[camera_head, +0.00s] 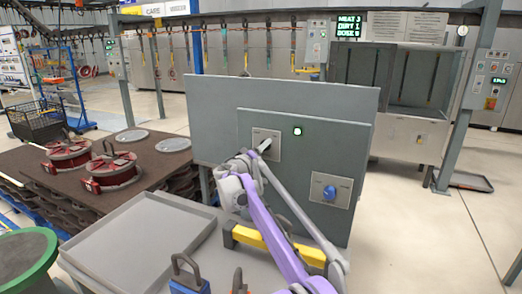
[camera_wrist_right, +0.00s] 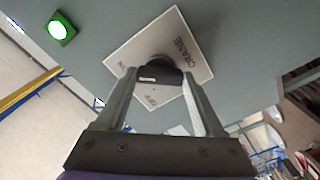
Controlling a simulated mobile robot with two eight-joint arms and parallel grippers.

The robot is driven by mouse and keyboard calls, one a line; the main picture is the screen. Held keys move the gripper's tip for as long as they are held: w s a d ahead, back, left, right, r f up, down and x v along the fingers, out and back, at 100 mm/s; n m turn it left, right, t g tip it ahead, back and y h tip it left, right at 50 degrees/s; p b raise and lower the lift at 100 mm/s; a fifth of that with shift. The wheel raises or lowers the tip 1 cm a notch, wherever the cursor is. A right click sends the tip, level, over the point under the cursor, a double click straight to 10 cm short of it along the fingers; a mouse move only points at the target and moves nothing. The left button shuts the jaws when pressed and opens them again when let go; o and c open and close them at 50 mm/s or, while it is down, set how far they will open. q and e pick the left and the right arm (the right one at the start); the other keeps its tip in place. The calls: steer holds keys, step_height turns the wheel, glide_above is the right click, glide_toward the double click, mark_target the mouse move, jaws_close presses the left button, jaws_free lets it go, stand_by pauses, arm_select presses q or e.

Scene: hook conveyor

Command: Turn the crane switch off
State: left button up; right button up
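The crane switch (camera_wrist_right: 158,72) is a dark knob on a pale square plate marked CRANE, ON and OFF in the right wrist view. In the head view its plate (camera_head: 273,150) is on the left of the grey control panel (camera_head: 310,160). My right gripper (camera_wrist_right: 159,76) has its fingers well apart, one on each side of the knob. I cannot tell whether they touch it. In the head view my purple right arm partly hides the plate. A green light (camera_head: 297,132) is lit beside the switch; it also shows in the wrist view (camera_wrist_right: 60,27). My left gripper is not in view.
A blue knob (camera_head: 329,193) sits lower right on the panel. In front stand a grey tray (camera_head: 140,235), a blue padlock (camera_head: 188,283) and a yellow bar (camera_head: 275,245). Red reels (camera_head: 68,153) lie on a dark table to the left. Open floor lies right.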

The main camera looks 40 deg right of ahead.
steer(key=c, duration=0.7)
steer(key=shift+o, duration=0.2)
steer(key=n+p, duration=0.6)
steer(key=n, duration=0.9)
steer(key=shift+n, duration=0.4)
steer(key=shift+f, duration=0.1)
